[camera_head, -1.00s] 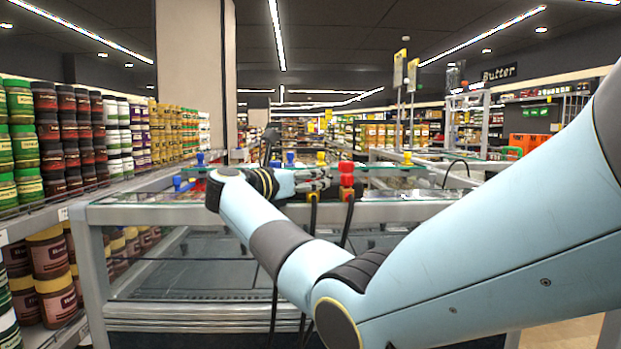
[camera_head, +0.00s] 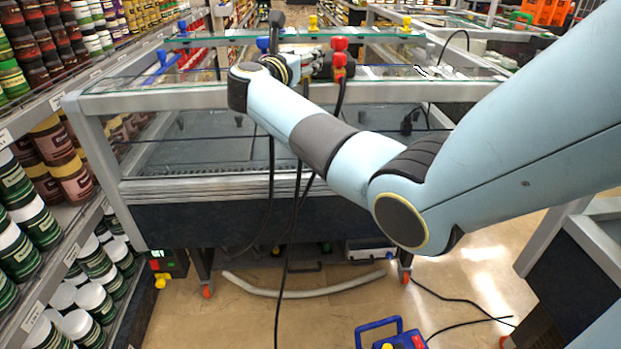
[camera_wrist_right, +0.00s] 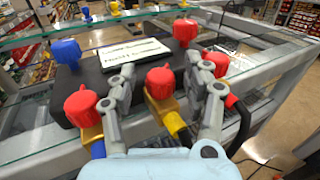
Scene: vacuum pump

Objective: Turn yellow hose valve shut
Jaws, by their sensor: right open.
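In the right wrist view, a black manifold box (camera_wrist_right: 115,68) with a white label carries several valves. The middle valve has a red knob (camera_wrist_right: 160,82), a yellow body and a yellow-collared black hose (camera_wrist_right: 174,125). My right gripper (camera_wrist_right: 160,64) is open, with one finger on each side of this valve; contact cannot be told. The left valve (camera_wrist_right: 82,108) has a blue hose collar, and the right valve (camera_wrist_right: 215,64) a red one. In the head view, my right gripper (camera_head: 314,64) is partly hidden by its own wrist, beside red knobs (camera_head: 340,60). My left gripper is out of view.
A metal-framed glass-topped bench (camera_head: 200,98) carries the manifold. Hoses (camera_head: 283,250) hang in front of the bench. Jar shelves (camera_head: 35,190) line the left; a blue-handled item (camera_head: 385,335) is on the floor.

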